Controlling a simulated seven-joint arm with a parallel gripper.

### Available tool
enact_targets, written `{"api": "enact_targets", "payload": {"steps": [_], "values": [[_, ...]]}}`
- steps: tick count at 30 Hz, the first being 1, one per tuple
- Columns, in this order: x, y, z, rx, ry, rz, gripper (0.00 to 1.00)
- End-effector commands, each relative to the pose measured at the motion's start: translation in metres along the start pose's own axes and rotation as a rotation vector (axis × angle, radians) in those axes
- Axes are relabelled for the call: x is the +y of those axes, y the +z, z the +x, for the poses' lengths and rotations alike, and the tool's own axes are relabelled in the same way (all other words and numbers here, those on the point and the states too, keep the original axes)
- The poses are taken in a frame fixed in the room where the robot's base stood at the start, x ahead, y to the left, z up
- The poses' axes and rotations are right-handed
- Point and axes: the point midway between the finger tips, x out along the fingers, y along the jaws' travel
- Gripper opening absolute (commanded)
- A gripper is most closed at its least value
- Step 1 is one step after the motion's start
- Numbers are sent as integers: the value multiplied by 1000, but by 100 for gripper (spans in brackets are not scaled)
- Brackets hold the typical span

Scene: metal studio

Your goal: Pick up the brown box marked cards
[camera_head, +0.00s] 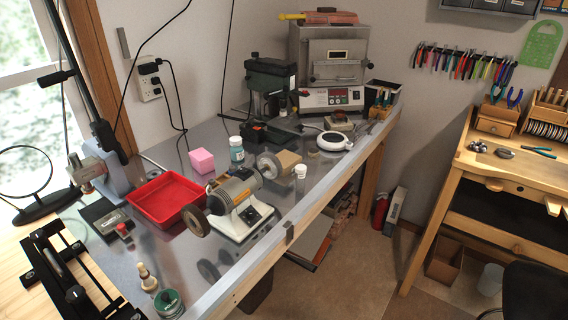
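A plain tan-brown box (289,160) sits on the metal-topped bench (210,139), behind and partly hidden by the bench grinder (236,194). I cannot make out any marking on it. An open brown box (444,263) stands on the floor under the wooden bench at the right. No box legibly marked cards shows. I see no part that is clearly my gripper.
A pink block (202,161) and a teal-labelled jar (237,150) stand behind the grinder. A clear vial (300,179) stands near the bench's front edge. A black metal frame (62,268) fills the lower left. Some bare metal lies between the tray and the front edge.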

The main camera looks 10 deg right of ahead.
Motion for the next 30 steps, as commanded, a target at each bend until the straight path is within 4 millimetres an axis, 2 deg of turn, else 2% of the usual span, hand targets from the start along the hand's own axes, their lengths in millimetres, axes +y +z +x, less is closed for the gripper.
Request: {"api": "enact_targets", "payload": {"steps": [6,24,30], "values": [[0,0,0,0,0,0,44],[0,0,0,0,0,0,100],[0,0,0,0,0,0,100]]}}
